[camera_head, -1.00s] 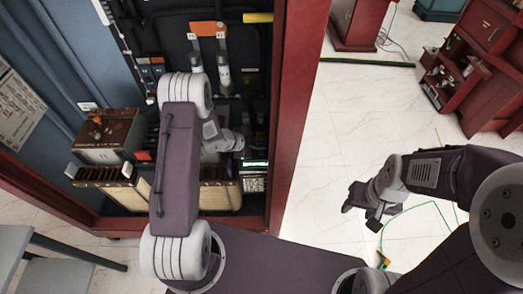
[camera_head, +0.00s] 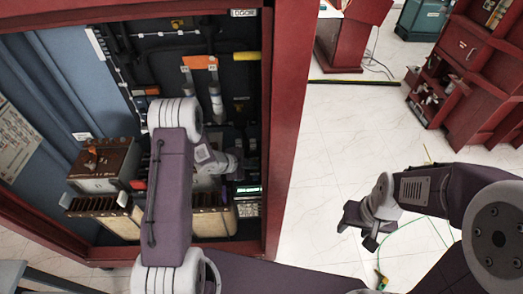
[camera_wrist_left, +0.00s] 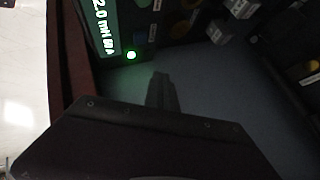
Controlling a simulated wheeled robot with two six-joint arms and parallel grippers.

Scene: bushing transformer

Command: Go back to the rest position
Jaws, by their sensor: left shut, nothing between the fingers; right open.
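My left arm (camera_head: 168,195) reaches into the red-framed cabinet. My left gripper (camera_head: 246,165) is inside it near a device with a lit green display (camera_head: 248,189); its fingertips are hard to see in the head view. In the left wrist view the left fingers (camera_wrist_left: 162,90) are shut together and empty, with the lit display (camera_wrist_left: 103,28) up and to the left, apart from them. My right gripper (camera_head: 357,230) is open and empty over the white floor, to the right of the cabinet.
The red cabinet post (camera_head: 287,130) stands between my two grippers. Inside the cabinet are a brown box (camera_head: 105,165), an orange tag (camera_head: 199,62) and several tools. A red shelf unit (camera_head: 465,80) stands at the back right.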

